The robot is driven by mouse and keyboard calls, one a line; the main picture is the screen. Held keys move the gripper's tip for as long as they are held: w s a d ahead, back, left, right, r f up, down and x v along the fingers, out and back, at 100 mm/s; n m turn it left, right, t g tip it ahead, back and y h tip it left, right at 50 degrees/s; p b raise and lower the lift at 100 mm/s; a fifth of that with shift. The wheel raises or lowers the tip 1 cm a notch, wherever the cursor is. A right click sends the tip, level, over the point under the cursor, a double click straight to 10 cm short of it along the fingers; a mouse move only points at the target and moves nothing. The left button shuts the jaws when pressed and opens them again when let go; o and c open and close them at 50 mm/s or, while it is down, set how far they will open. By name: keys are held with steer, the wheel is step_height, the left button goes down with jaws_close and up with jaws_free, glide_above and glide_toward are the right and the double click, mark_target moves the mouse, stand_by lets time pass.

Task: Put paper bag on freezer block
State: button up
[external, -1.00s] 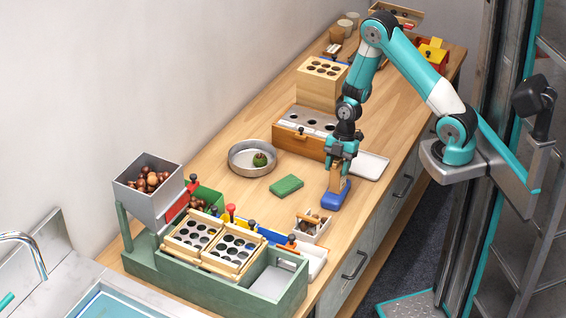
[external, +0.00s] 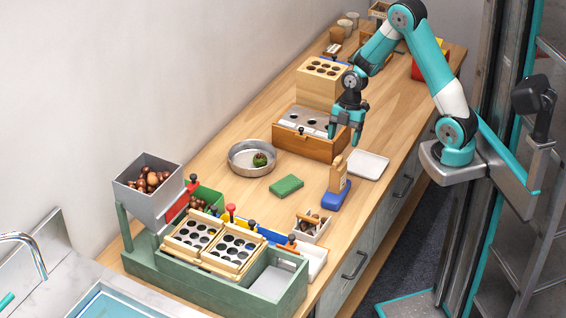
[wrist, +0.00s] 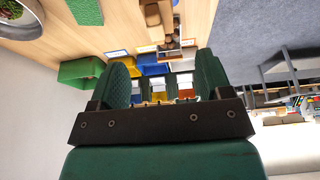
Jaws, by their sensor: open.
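The small tan paper bag (external: 338,176) stands upright on the blue freezer block (external: 333,201) near the front edge of the worktop in the external view. My gripper (external: 345,143) is open and empty. It is above and behind the bag, near the wooden drawer box, and apart from the bag. In the wrist view the open fingers (wrist: 160,88) have nothing between them that I can see them holding. Which of the small blue and brown shapes there are the block and bag, I cannot tell for certain.
A green block (external: 286,185) and a round metal dish (external: 240,168) lie to the left. A white tray (external: 369,165) lies right of the bag. The wooden drawer box (external: 310,146) stands close to my gripper. A green sorting station (external: 200,285) fills the front left.

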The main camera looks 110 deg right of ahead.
steer(key=w+a+r+g, duration=0.15)
steer(key=a+r, duration=0.35)
steer(key=a, duration=0.5)
steer(key=w+a+r, duration=0.3)
steer(key=a+r, duration=0.2)
steer(key=a, duration=0.4)
steer(key=s+a+r+m, duration=0.1)
steer(key=s+a+r, duration=0.2)
steer(key=s+a, duration=0.3)
steer(key=s+a+r+m+g+y, duration=0.1)
steer(key=s+a+r, duration=0.2)
steer(key=s+a, duration=0.4)
steer(key=a, duration=0.5)
steer(key=shift+s+a, duration=0.25)
steer(key=shift+g, duration=0.25)
